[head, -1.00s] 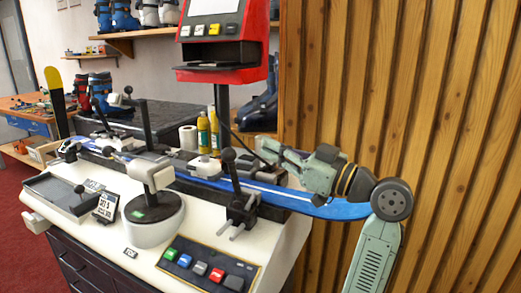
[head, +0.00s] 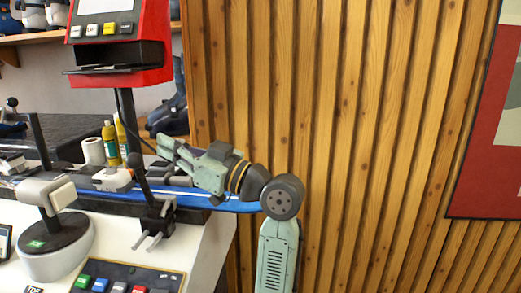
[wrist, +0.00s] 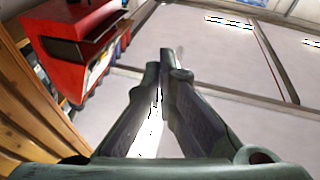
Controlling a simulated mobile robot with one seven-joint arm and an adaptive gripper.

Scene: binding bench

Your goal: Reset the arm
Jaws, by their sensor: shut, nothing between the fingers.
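My gripper (head: 168,148) is at the right end of the bench in the head view, above the blue ski (head: 230,206). It points left toward the black post of the red machine. In the wrist view my gripper (wrist: 165,62) has its two fingers close together at the tips, with nothing between them. My arm is bent, with its forearm rising from the bottom of the head view. The wrist camera looks upward past the fingers.
The red machine (head: 150,30) stands on a post behind the gripper and fills the upper left of the wrist view. Yellow bottles (head: 110,140) and a white roll (head: 93,151) stand left. A button panel (head: 125,278) lies in front. A slatted wooden wall (head: 350,100) is behind on the right.

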